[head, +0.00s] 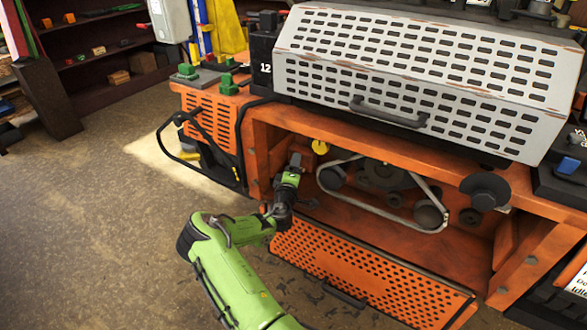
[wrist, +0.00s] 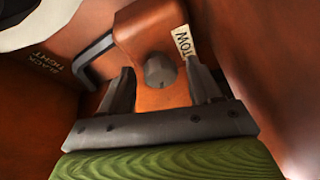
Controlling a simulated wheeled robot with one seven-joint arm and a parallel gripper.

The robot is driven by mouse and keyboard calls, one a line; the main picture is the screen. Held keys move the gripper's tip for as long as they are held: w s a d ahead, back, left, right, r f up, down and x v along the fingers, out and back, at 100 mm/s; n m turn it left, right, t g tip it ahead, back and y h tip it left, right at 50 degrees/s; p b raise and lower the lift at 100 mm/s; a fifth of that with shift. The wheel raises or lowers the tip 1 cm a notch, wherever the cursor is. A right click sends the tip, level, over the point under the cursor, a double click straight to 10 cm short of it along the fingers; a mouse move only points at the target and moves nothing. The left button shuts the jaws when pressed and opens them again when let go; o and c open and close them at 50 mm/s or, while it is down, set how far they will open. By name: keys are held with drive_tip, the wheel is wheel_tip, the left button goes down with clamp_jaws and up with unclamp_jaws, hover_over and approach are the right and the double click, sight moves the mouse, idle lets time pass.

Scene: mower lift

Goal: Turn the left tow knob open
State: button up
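The tow knob (wrist: 159,70) is a small round dark grey knob on an orange bracket, beside a cream label reading TOW (wrist: 183,43). In the wrist view my gripper (wrist: 160,66) is open, with one finger on each side of the knob and a gap showing on both sides. Whether the fingertips reach past the knob's face, I cannot tell. In the head view my gripper (head: 296,160) reaches into the left part of the orange machine's open front bay, and the knob is hidden there.
A belt (head: 388,213) on pulleys runs right of my gripper. The perforated orange panel (head: 365,275) hangs lowered below the bay. Open floor (head: 110,235) lies left.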

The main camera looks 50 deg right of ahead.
drive_tip(key=c, duration=1)
drive_tip(key=shift+r+n+p, duration=0.25)
drive_tip(key=shift+n+p, duration=0.05)
drive_tip(key=shift+p, duration=0.6)
drive_tip(key=p, duration=0.1)
drive_tip(key=n+p, duration=0.1)
drive_tip(key=p, duration=0.1)
drive_tip(key=shift+r+n+y, duration=0.2)
drive_tip(key=shift+n+y, duration=0.1)
drive_tip(key=shift+y, duration=0.1)
drive_tip(key=shift+f+n+g+p, duration=0.1)
drive_tip(key=shift+n+g+p, duration=0.45)
drive_tip(key=shift+p, duration=0.55)
drive_tip(key=shift+f+n+y, duration=0.25)
drive_tip(key=shift+n+y, duration=0.05)
drive_tip(key=shift+n, duration=0.05)
drive_tip(key=o, duration=1)
drive_tip(key=shift+a, duration=0.15)
